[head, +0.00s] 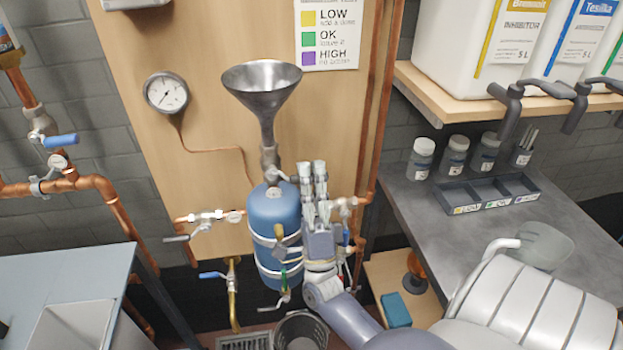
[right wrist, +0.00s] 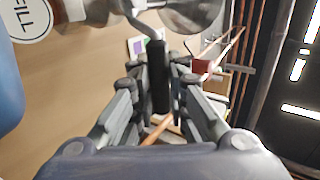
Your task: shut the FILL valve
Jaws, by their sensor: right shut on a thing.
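The FILL valve (head: 269,160) sits on the neck between the steel funnel (head: 262,85) and the blue tank (head: 275,215) in the head view. Its dark lever (right wrist: 159,70) shows in the right wrist view, between the fingers, below a shiny metal fitting. A round white FILL tag (right wrist: 24,14) is at that view's upper left. My right gripper (head: 312,172) is just right of the valve, its fingers pointing up, shut on the lever. In the head view the fingers hide most of the lever. My left gripper is not in view.
A pressure gauge (head: 166,93) is on the wooden board left of the funnel. Copper pipes and other valves (head: 208,217) flank the tank. A workbench (head: 425,195) with jars and a dark tray is at right, below a shelf of jugs. A bucket (head: 301,330) stands below.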

